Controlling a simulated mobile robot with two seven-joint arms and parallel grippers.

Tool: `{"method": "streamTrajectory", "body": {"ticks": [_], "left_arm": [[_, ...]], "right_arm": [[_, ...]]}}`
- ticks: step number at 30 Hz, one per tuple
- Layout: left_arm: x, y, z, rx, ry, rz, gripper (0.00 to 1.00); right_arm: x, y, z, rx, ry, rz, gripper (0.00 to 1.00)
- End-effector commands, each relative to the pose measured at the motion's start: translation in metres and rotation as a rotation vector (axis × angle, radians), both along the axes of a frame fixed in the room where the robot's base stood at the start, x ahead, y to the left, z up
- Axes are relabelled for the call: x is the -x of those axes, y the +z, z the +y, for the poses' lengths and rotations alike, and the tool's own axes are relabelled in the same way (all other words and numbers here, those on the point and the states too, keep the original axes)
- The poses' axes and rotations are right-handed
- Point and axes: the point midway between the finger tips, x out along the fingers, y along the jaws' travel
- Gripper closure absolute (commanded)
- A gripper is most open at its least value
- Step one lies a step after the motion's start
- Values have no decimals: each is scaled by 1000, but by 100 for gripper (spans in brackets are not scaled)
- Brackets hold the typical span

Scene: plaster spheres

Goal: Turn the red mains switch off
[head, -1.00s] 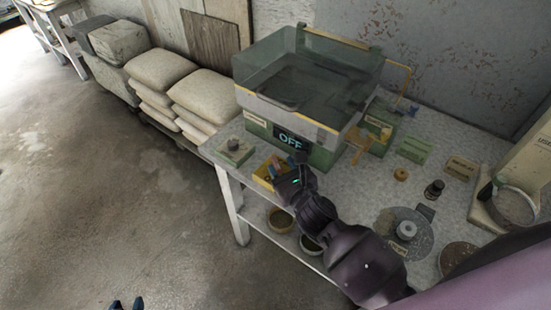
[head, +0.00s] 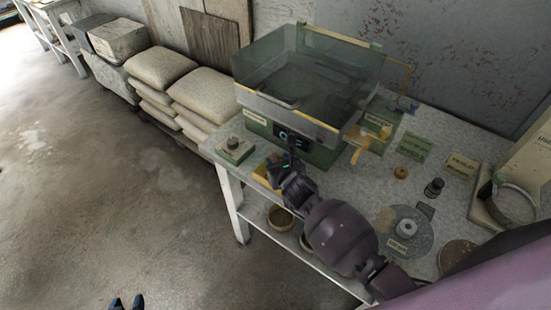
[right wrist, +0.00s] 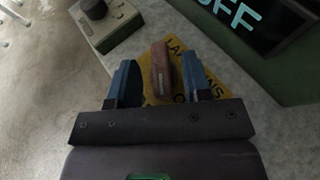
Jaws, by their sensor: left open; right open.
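The red switch (right wrist: 160,68) is a small reddish lever on a yellow plate (right wrist: 205,66) with partly hidden lettering. In the right wrist view it stands between the two blue fingertips of my right gripper (right wrist: 160,84), which is open, with gaps visible on both sides. In the head view my right gripper (head: 279,166) covers the switch, and only part of the yellow plate (head: 262,172) shows. A lit display, partly cut off, reads "FF" in the right wrist view (right wrist: 236,14). My left gripper (head: 126,303) is open at the bottom edge, over the floor, far from the table.
A green machine with a clear bin (head: 300,75) stands behind the switch. A knob box (head: 234,149) sits to the left on the table (head: 232,178). Small labelled blocks, a dark jar (head: 434,187) and a grey disc (head: 405,232) lie right. Sacks (head: 205,95) are stacked left.

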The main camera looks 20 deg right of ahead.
Motion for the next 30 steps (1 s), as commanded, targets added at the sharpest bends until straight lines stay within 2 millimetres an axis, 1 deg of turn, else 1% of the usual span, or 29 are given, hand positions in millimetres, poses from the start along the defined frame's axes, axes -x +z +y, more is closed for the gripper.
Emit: {"method": "streamTrajectory", "body": {"ticks": [3,7,12,19,20,28,30], "left_arm": [[0,1,0,0,0,1,57],[0,2,0,0,0,1,57],[0,2,0,0,0,1,57],[1,1,0,0,0,2,57],[1,1,0,0,0,2,57],[1,1,0,0,0,3,57],[1,1,0,0,0,3,57]], "right_arm": [[-11,-5,1,0,-1,1,55],[-19,-7,2,0,0,0,55],[-23,-10,2,0,0,0,55],[-23,-10,2,0,0,0,55],[-23,-10,2,0,0,0,58],[-22,-10,2,1,0,2,100],[-22,-11,2,2,-1,3,100]]}}
